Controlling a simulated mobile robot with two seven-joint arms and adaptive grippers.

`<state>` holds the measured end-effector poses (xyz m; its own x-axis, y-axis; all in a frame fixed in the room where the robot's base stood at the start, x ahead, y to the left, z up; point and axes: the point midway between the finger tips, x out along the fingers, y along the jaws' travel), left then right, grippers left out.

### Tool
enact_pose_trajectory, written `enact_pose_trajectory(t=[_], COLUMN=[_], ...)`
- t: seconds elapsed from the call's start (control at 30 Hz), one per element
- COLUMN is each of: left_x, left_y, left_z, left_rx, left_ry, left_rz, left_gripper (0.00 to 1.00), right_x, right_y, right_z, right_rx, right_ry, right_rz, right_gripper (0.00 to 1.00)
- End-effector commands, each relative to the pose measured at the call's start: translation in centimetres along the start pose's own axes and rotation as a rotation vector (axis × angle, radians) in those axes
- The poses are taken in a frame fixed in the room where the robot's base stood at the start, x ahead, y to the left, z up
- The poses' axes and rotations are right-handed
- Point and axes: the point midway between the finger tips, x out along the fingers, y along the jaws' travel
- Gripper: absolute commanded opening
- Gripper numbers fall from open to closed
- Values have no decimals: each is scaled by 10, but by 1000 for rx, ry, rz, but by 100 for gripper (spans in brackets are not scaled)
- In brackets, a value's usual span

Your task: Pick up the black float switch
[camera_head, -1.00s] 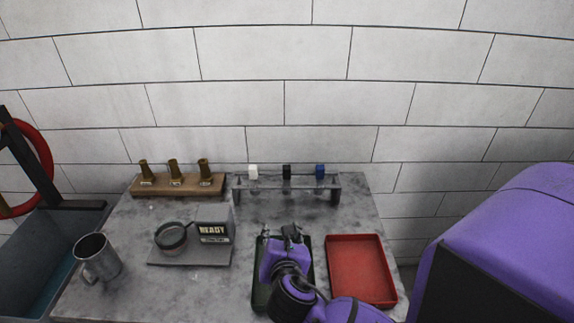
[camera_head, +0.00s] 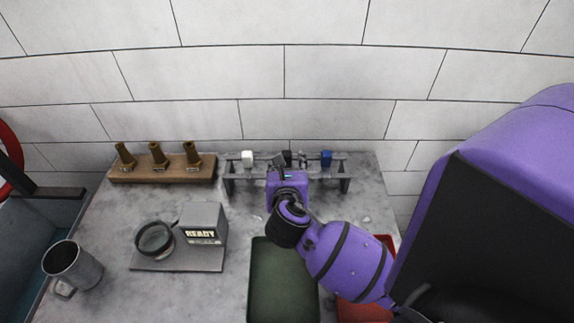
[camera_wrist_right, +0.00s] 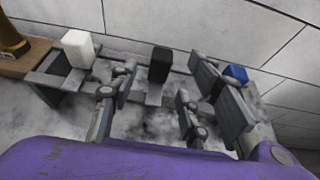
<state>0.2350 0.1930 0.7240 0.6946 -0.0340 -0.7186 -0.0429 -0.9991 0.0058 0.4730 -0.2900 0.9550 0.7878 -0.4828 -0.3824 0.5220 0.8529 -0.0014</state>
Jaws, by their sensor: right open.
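The black float switch (camera_wrist_right: 160,64) stands upright in the grey rack, between a white one (camera_wrist_right: 78,48) and a blue one (camera_wrist_right: 236,73). In the head view the black switch (camera_head: 287,155) is partly hidden behind my right gripper (camera_head: 291,162). In the right wrist view my right gripper (camera_wrist_right: 152,105) is open, with its fingers apart to the left and right of the black switch. The switch appears beyond the fingers; I cannot tell whether anything touches. My left gripper is not in view.
The grey rack (camera_head: 343,184) stands near the wall. A wooden block (camera_head: 140,176) with brass nozzles is to its left. A dark green tray (camera_head: 270,285) and a red tray (camera_head: 352,312) lie in front. A READY box (camera_head: 203,222) and metal mug (camera_head: 72,266) are at left.

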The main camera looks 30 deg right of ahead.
Motion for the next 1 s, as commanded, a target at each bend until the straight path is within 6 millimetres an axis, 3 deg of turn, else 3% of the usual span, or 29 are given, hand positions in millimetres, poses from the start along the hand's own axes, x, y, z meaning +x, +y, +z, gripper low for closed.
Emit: enact_pose_trajectory(t=[0.33, 0.63, 0.9, 1.0], left_x=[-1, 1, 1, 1], left_y=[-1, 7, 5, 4], left_z=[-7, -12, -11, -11], left_rx=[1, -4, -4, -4], left_ry=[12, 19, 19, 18], left_rz=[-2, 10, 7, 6], left_gripper=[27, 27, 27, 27], right_x=[47, 52, 52, 52], right_y=[0, 0, 0, 0], right_z=[2, 1, 1, 1], right_rx=[2, 2, 2, 2], right_ry=[-3, -2, -1, -1], right_rz=[-1, 1, 1, 1], right_gripper=[44, 44, 8, 0])
